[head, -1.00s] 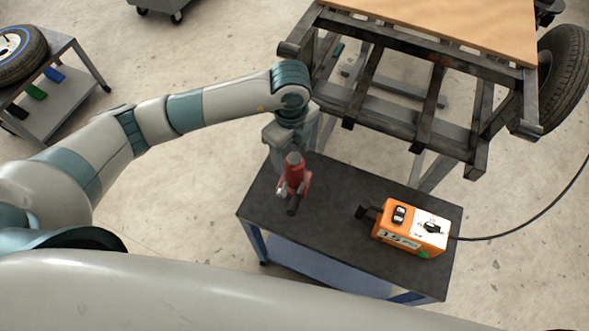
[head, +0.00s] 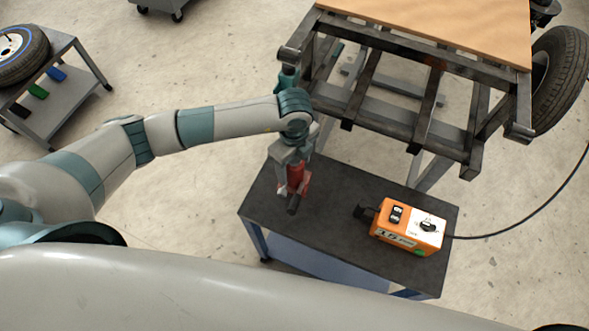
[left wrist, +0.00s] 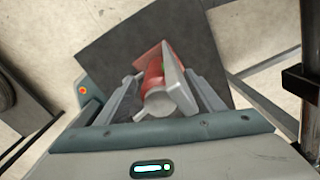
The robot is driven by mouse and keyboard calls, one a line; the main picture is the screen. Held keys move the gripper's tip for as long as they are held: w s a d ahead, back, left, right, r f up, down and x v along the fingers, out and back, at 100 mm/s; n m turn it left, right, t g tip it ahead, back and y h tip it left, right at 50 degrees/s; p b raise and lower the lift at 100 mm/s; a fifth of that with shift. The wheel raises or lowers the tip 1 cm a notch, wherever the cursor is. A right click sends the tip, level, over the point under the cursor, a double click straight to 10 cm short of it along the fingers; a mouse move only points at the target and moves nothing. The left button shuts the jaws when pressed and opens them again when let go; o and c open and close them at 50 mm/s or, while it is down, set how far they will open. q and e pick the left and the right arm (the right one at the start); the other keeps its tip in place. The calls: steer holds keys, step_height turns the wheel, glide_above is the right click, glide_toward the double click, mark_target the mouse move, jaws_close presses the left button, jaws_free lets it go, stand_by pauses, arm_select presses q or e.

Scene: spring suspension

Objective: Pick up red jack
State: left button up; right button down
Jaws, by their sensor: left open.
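The red jack (head: 296,182) stands near the left end of the dark tabletop (head: 335,222), with a short black stub at its front. My left gripper (head: 291,170) is open and directly over the jack, its fingers reaching down around the jack's top. In the left wrist view the red jack (left wrist: 152,70) and its grey top lie between the two fingers of the left gripper (left wrist: 160,85). The gripper hides the jack's upper part in the head view. I cannot tell whether the fingers touch it. My right gripper is not in view.
An orange control box (head: 408,227) with a black cable stands on the right half of the same table. A dark metal frame (head: 400,90) with a wooden board rises behind. A grey cart (head: 50,90) with a tire stands at far left.

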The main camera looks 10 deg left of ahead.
arm_select(q)
steer(key=shift+f, duration=0.2)
stand_by(0.3)
jaws_close()
steer(key=shift+w+r, duration=0.1)
steer(key=shift+w, duration=0.05)
steer(key=shift+r, duration=0.1)
